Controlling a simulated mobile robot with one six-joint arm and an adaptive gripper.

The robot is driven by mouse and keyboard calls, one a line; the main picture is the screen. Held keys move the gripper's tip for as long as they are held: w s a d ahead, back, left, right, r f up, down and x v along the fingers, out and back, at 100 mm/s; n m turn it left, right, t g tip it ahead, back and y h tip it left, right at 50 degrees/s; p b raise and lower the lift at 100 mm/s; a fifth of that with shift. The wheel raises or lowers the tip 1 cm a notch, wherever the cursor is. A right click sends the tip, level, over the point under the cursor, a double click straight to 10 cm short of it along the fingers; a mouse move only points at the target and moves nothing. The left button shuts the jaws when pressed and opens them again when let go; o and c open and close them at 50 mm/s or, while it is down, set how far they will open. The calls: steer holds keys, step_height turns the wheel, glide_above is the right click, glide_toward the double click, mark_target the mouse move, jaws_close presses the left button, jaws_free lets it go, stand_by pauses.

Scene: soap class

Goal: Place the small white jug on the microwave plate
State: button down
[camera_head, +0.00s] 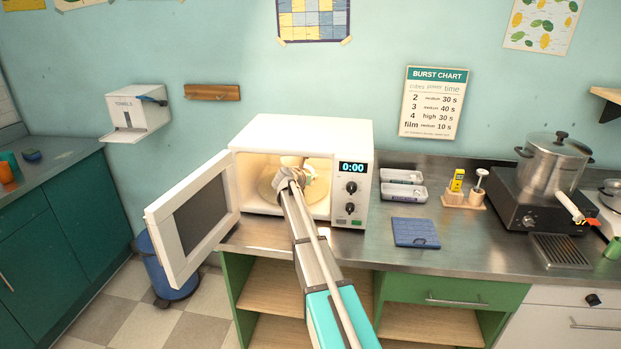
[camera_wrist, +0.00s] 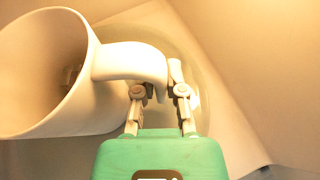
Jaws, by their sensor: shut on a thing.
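The white jug (camera_wrist: 92,108) fills the left of the wrist view, its wide mouth turned to the left. My gripper (camera_wrist: 162,88) is shut on the jug's handle. In the head view my gripper (camera_head: 293,176) is inside the lit, open microwave (camera_head: 310,132); my arm and wrist hide most of the jug there. A pale round edge of the plate (camera_wrist: 208,62) shows behind the jug in the wrist view. I cannot tell whether the jug touches the plate.
The microwave door (camera_head: 192,222) stands wide open to the left. On the counter to the right are a blue pad (camera_head: 415,232), small trays (camera_head: 403,184), a wooden holder (camera_head: 463,199) and a pot (camera_head: 553,162) on a hot plate. A blue bin (camera_head: 165,268) stands on the floor.

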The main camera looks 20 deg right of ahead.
steer(key=shift+f, duration=0.2)
steer(key=c, duration=0.7)
jaws_free()
steer(key=shift+w, duration=0.1)
steer(key=shift+r, duration=0.2)
steer(key=shift+a+r, duration=0.1)
steer(key=shift+a, duration=0.05)
steer(key=s+a, duration=0.2)
steer(key=a, duration=0.1)
steer(key=s+a, duration=0.3)
steer(key=a, duration=0.1)
steer(key=s+a, duration=0.2)
steer(key=a, duration=0.1)
steer(key=shift+s+a+r, duration=0.1)
steer(key=shift+s+a, duration=0.15)
